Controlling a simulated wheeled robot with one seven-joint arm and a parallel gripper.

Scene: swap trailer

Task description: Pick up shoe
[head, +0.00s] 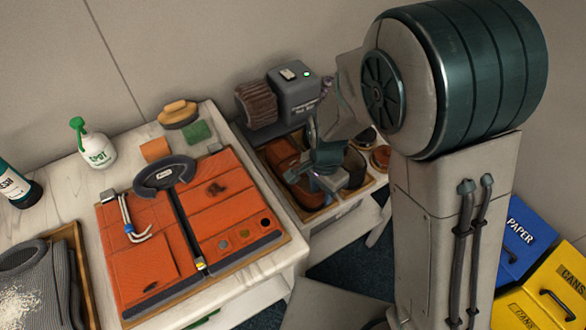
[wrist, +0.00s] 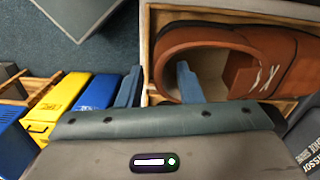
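A brown leather shoe (wrist: 270,45) with pale laces lies in a wooden tray (wrist: 147,42) in the wrist view. In the head view the shoe (head: 279,153) is partly hidden behind my gripper (head: 325,182), and the tray (head: 330,212) stands below the grey machine. My gripper (wrist: 158,68) is open, its two fingers apart with nothing shut between them. In the wrist view one finger appears over the shoe's opening. The other appears outside the tray wall, with the shoe's rounded heel end between them. Whether the fingers touch the shoe I cannot tell.
A grey machine (head: 295,95) with a brown brush roller stands behind the tray. Left is a table with an orange mat (head: 145,262), a spray bottle (head: 92,145) and brushes. Blue (head: 525,238) and yellow (head: 550,290) bins stand at right.

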